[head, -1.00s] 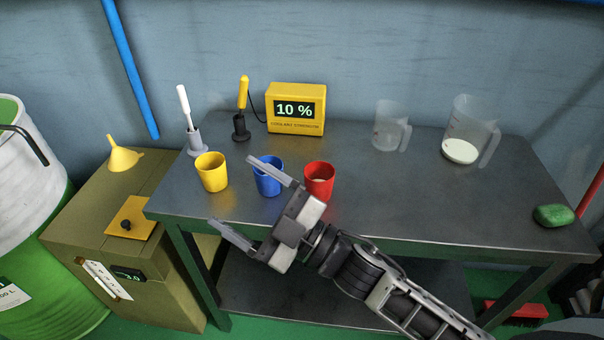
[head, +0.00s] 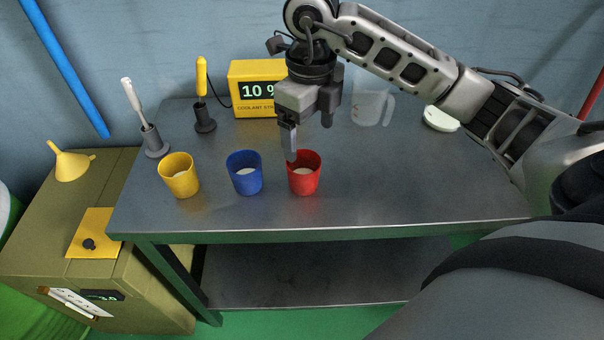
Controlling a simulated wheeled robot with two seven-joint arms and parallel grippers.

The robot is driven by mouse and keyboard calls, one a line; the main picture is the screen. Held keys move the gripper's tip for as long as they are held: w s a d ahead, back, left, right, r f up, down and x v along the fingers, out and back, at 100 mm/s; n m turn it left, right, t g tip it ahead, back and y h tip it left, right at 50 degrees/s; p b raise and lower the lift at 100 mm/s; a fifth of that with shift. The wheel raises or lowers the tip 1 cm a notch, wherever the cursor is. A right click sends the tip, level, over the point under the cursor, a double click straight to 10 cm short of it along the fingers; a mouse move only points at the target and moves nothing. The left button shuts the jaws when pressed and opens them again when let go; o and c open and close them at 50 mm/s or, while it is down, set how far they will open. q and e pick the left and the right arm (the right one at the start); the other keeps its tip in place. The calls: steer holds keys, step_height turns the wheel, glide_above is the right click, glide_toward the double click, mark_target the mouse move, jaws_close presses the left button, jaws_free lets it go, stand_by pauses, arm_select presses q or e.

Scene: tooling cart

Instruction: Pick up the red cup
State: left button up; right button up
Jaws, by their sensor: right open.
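The red cup (head: 303,181) stands upright on the metal cart top, the rightmost of three cups, with something pale inside. My right gripper (head: 308,142) points down above it, fingers apart and empty. One finger reaches down to the cup's rim at its left side; I cannot tell whether it touches or is inside. The other finger is higher, behind and to the right of the cup. My left gripper is not in view.
A blue cup (head: 246,176) stands just left of the red one, and a yellow cup (head: 179,177) further left. Behind are a yellow meter (head: 249,88), two probes in holders and a clear jug (head: 373,106). The cart top (head: 420,190) is clear to the right.

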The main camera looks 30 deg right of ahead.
glide_toward(304, 170)
steer(key=s, duration=0.1)
steer(key=s+a+f, duration=0.1)
steer(key=s, duration=0.1)
steer(key=shift+s+a+f, duration=0.15)
steer(key=shift+s+f, duration=0.05)
steer(key=shift+f, duration=0.1)
steer(key=f, duration=0.2)
steer(key=w+f+p, duration=0.1)
steer(key=f, duration=0.1)
steer(key=shift+w+a+f, duration=0.1)
steer(key=shift+a+f, duration=0.05)
steer(key=shift+f, duration=0.65)
steer(key=c, duration=1)
